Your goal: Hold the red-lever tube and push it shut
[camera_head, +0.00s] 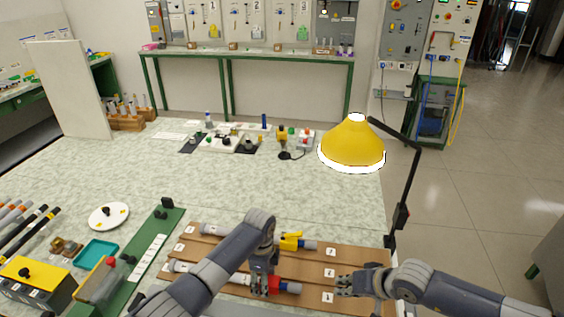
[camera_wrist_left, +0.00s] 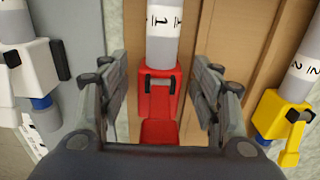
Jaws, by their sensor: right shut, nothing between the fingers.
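My left gripper (camera_wrist_left: 160,88) is open, with one finger on each side of the red block and a gap on both sides. My right gripper (camera_head: 345,286) is shut and empty, right of the red end, near a number card.
A yellow-lever tube (camera_head: 292,242) lies behind on the same board (camera_head: 353,258); its yellow lever (camera_wrist_left: 283,115) is at right in the wrist view. A white-fitted tube (camera_wrist_left: 38,62) is at left there. A yellow lamp (camera_head: 352,145) stands behind right. The table's middle is clear.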

